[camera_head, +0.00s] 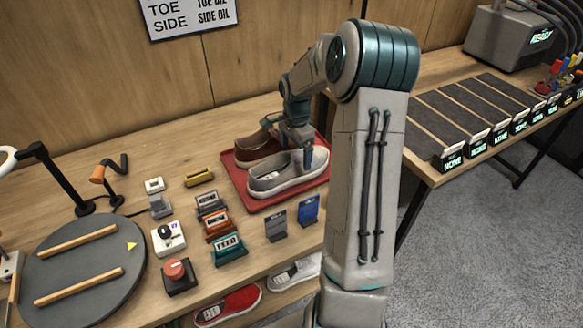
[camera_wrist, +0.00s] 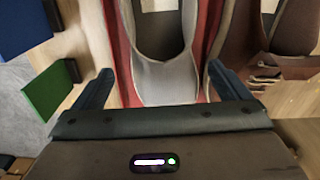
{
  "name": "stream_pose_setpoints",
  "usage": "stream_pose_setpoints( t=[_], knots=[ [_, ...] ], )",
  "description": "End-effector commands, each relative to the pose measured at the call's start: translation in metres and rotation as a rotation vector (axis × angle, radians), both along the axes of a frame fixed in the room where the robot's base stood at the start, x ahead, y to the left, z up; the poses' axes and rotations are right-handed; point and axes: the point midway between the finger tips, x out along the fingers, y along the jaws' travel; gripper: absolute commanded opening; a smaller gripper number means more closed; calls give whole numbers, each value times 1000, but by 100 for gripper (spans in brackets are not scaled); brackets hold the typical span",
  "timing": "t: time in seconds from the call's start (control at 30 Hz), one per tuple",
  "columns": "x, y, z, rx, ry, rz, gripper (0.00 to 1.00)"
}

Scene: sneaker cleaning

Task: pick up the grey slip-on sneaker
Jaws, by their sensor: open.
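The grey slip-on sneaker (camera_head: 290,178) has a white sole and sits upright on a red mat (camera_head: 238,186), with a brown shoe (camera_head: 252,146) just behind it. My gripper (camera_head: 300,152) is over the grey sneaker, at or just above it. The brown shoe (camera_wrist: 290,45) lies to the right there, beyond the right finger.
A side table with dark lanes (camera_head: 465,112) is at right. Shoes (camera_head: 228,304) show below the table.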

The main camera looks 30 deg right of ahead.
Motion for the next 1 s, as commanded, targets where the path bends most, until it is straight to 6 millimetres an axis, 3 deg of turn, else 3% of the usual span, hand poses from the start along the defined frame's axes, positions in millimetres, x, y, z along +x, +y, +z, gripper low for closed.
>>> stream_pose_setpoints(
  t=[0.4,0.67,0.7,0.9,1.0],
  knots=[
    [1,9,-48,2,1,2,96],
    [1,9,-52,1,-1,1,96],
    [1,9,-52,1,-1,1,93],
    [1,9,-52,1,0,1,39],
    [1,9,-51,0,-1,1,39]
  ],
)
